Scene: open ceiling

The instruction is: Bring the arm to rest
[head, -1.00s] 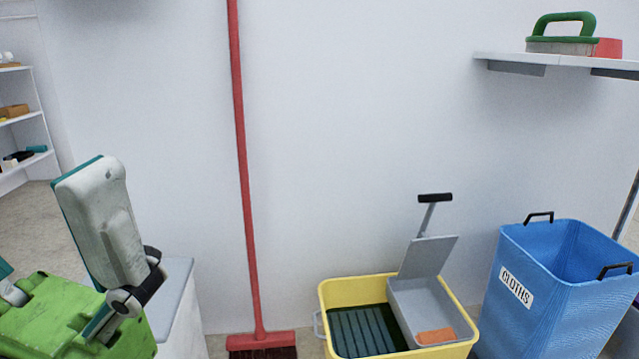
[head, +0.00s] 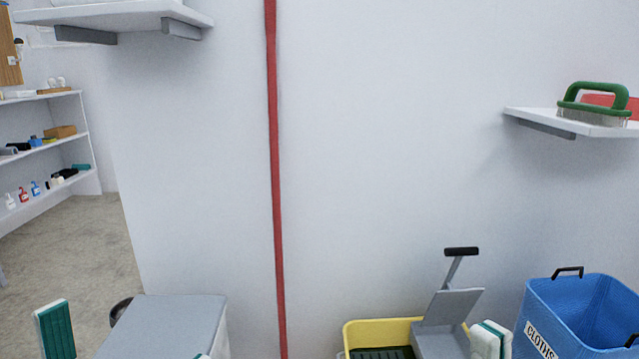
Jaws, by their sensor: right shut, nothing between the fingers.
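My right gripper (head: 490,341) shows at the bottom edge, right of centre, as white and teal fingertips close together. It is shut with nothing between the fingers and overlaps the view of the yellow bucket. Of my left gripper, one white finger with a teal pad (head: 55,330) stands at the bottom left. A small tip of what looks like its other finger shows farther right at the bottom edge. The wide gap between them looks open and empty. The rest of both arms is below the picture.
A yellow bucket (head: 380,331) with a grey wringer (head: 447,310) and a blue cloths bin (head: 565,320) stand at lower right. Wall shelves (head: 115,17) are above.

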